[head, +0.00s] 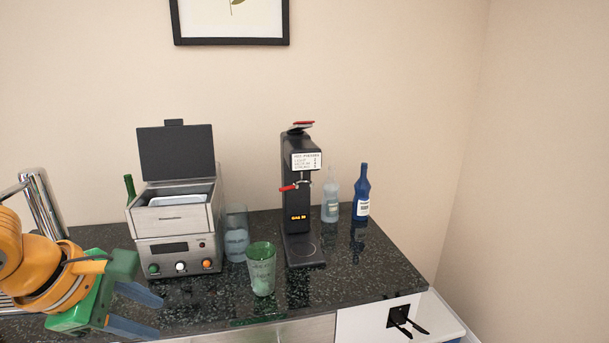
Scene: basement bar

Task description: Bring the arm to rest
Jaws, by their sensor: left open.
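My left arm comes in from the lower left, orange with a green gripper body. My left gripper (136,310) has two blue-grey fingers spread apart with nothing between them. It is at the front left of the dark speckled counter (385,285), in front of the steel fryer-like appliance (178,222). The green cup (261,270) stands upright to the right of the gripper, clear of it. My right gripper does not show.
A black dispenser (297,200) with a red lever stands mid-counter. A clear glass (236,232) stands left of it, a clear bottle (331,195) and a blue bottle (361,192) right. A chrome faucet-like fixture (42,203) is behind my arm. The counter's front right is clear.

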